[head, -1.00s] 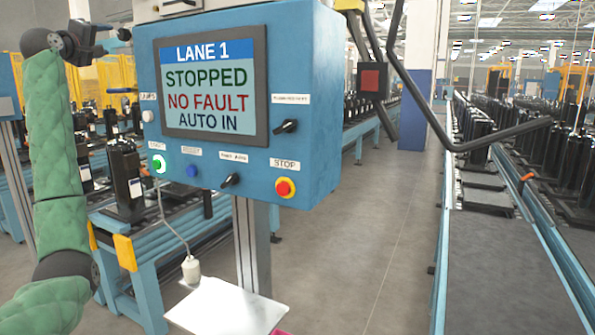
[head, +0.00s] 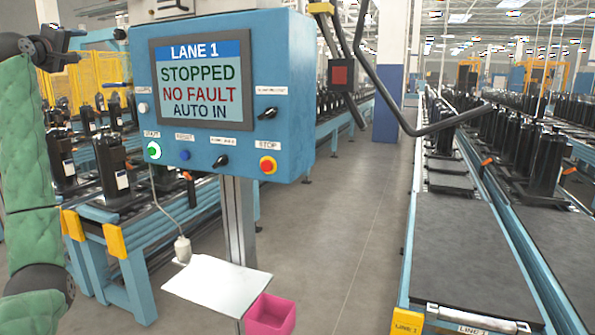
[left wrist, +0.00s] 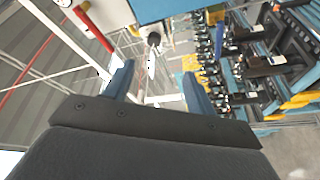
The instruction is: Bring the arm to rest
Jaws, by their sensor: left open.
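My left arm, in a green padded sleeve, stands up along the left edge of the head view. Its gripper (head: 62,42) is at the top left, left of the blue control panel (head: 293,95) and apart from it. In the left wrist view the two blue fingers of the left gripper (left wrist: 158,85) are spread, with nothing between them. The panel screen (head: 200,85) reads LANE 1, STOPPED, NO FAULT, AUTO IN. My right gripper is not in view.
Below the panel are a white shelf (head: 215,285) and a pink bin (head: 270,315). A conveyor (head: 470,255) with black compressors runs at the right. A bent dark bar (head: 415,130) hangs across the aisle. The grey floor (head: 335,230) between is clear.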

